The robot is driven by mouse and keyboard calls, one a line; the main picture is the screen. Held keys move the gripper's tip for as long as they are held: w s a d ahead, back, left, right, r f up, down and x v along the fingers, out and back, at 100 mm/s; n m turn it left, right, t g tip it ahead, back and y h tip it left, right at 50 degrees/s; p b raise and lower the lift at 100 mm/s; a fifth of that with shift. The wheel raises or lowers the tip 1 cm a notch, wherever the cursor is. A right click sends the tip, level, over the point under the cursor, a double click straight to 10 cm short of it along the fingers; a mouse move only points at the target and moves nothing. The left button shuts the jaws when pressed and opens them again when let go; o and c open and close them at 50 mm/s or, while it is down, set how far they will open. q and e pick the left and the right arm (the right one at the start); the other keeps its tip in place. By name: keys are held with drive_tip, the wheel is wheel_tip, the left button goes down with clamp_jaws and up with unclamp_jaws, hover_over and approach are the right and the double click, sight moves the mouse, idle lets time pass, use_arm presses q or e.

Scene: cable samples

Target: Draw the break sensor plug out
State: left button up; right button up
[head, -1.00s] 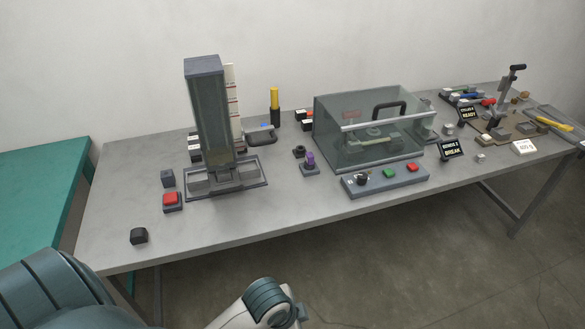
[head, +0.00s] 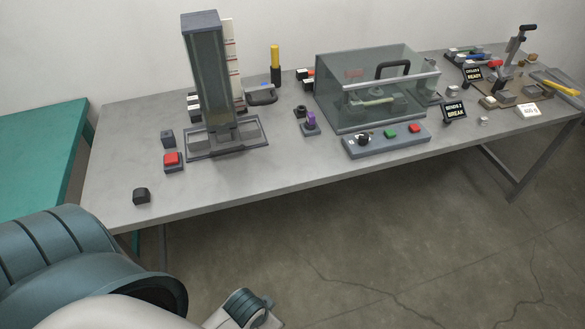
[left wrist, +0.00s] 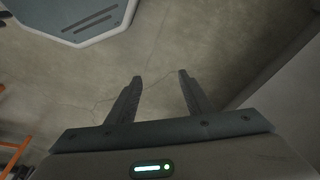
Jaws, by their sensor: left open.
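A small purple plug (head: 311,118) stands upright in a grey socket block (head: 311,130) on the table, left of the clear test box; it looks like the break sensor plug, but no label on it is readable. A small dark block (head: 300,111) sits just behind it. My left gripper (left wrist: 160,79) shows in the left wrist view, open and empty, with bare floor beyond its fingers. It is away from the plug, which the left wrist view does not show. My right gripper is in neither view.
The clear test box (head: 335,105) stands right of the plug, with a control panel (head: 375,146) in front. A tall column fixture (head: 206,70) stands left. A "BREAK" display (head: 455,112) is farther right.

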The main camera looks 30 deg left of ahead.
use_arm(q)
drive_tip(key=s+f+g, duration=0.1)
drive_tip(key=s+f, duration=0.2)
drive_tip(key=f, duration=0.7)
drive_tip(key=s+f, duration=0.3)
drive_tip(key=f, duration=0.6)
drive_tip(key=s+a+f, duration=0.1)
drive_tip(key=s+f, duration=0.5)
drive_tip(key=s, duration=0.1)
drive_tip(key=s+a+f+g, duration=0.1)
drive_tip(key=s+a+f, duration=0.1)
drive_tip(key=s+f, duration=0.4)
drive_tip(key=shift+s+a+f, duration=0.25)
drive_tip(key=shift+s+f, duration=0.15)
drive_tip(key=shift+s, duration=0.7)
drive_tip(key=c, duration=0.4)
drive_tip(key=shift+s, duration=0.1)
